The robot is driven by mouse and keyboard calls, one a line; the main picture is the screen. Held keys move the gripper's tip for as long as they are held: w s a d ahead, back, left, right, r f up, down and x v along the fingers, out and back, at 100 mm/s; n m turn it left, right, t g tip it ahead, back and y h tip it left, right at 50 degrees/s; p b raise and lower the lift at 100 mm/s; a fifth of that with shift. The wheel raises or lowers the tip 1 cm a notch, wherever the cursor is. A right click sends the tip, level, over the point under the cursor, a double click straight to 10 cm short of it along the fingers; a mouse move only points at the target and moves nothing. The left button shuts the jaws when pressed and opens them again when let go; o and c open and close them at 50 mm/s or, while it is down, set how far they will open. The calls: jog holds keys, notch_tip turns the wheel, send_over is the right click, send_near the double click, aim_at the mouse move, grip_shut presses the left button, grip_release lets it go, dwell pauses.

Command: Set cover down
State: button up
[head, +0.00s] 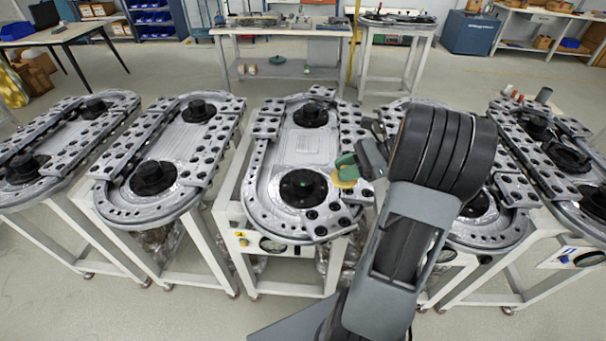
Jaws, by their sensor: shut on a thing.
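My gripper (347,170) reaches in from the right over the near end of the middle ring track (262,190). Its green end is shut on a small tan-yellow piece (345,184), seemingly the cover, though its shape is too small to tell. The piece shows at the track's right side, just right of the near black hub (304,188). I cannot tell whether it touches the track or hangs slightly above it. My arm hides part of the track to the right.
Similar ring tracks stand on white frames to the left (121,208) and far right (590,215), with narrow gaps between. A white workbench (285,31) stands behind, with open floor before it.

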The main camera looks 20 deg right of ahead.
jog(key=shift+w+d+r+m+t+h, duration=0.25)
jog(key=shift+w+r+m+t, duration=0.25)
jog(key=shift+r+t, duration=0.05)
jog(key=shift+w+d+r+m+t+h, duration=0.25)
jog(key=shift+w+r+m+t, duration=0.2)
jog(key=shift+r+m+t, duration=0.1)
jog(key=w+a, duration=0.1)
jog(key=w, duration=0.2)
jog(key=p, duration=0.3)
send_over(303, 177)
jog(key=f, duration=0.8)
jog(key=shift+s+d+f, duration=0.15)
jog(key=shift+s+d, duration=0.15)
jog(key=shift+s, duration=0.05)
jog(key=shift+w+a+f, duration=0.25)
jog(key=shift+w+f, duration=0.15)
jog(key=shift+f, duration=0.15)
jog(key=shift+f+p, duration=0.4)
jog(key=shift+f, duration=1.15)
jog(key=shift+f, duration=0.15)
jog(key=o, duration=0.9)
